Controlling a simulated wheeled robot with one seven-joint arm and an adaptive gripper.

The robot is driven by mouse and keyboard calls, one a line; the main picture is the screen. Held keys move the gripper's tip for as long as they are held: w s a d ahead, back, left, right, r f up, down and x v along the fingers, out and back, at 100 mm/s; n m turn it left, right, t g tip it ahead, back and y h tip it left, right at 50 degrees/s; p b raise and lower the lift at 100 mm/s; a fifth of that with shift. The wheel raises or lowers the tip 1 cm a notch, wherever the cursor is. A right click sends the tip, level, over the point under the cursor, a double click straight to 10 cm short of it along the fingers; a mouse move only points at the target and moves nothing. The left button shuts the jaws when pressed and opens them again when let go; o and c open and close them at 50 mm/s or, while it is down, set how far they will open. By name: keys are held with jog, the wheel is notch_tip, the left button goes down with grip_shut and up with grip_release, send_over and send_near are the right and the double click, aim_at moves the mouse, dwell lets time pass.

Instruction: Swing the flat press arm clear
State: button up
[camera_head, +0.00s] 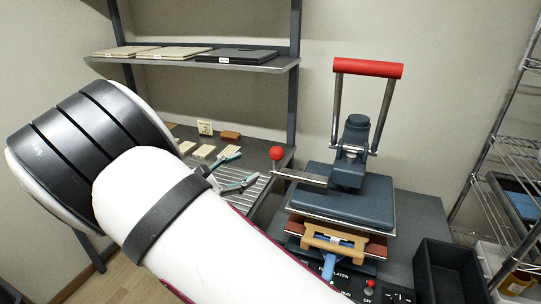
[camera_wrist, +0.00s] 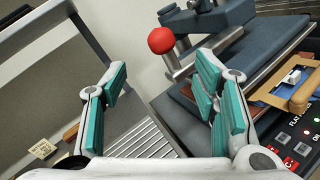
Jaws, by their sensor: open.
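The flat press (camera_head: 345,205) stands on the bench at right, with a blue-grey upper plate and a long red bar handle (camera_head: 368,68) raised on two rods. A metal rod with a red ball knob (camera_head: 276,153) sticks out from its left side. My gripper (camera_head: 241,170) is open and empty, a little left of the knob and slightly lower in the head view. In the wrist view the red knob (camera_wrist: 161,40) shows beyond the gap between my teal-padded fingers (camera_wrist: 163,85). I see no contact. My arm hides part of the press base.
A wooden-coloured block (camera_head: 333,242) sits at the press front, below the upper plate. A black bin (camera_head: 450,272) and a wire rack (camera_head: 515,160) stand at right. A shelf (camera_head: 195,60) with boards is above. Small blocks (camera_head: 204,152) lie on the bench behind my gripper.

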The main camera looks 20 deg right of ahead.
aim_at(271, 156)
jog(key=x, duration=1.2)
jog(key=shift+d+p, duration=0.15)
jog(key=shift+p, duration=0.15)
grip_shut()
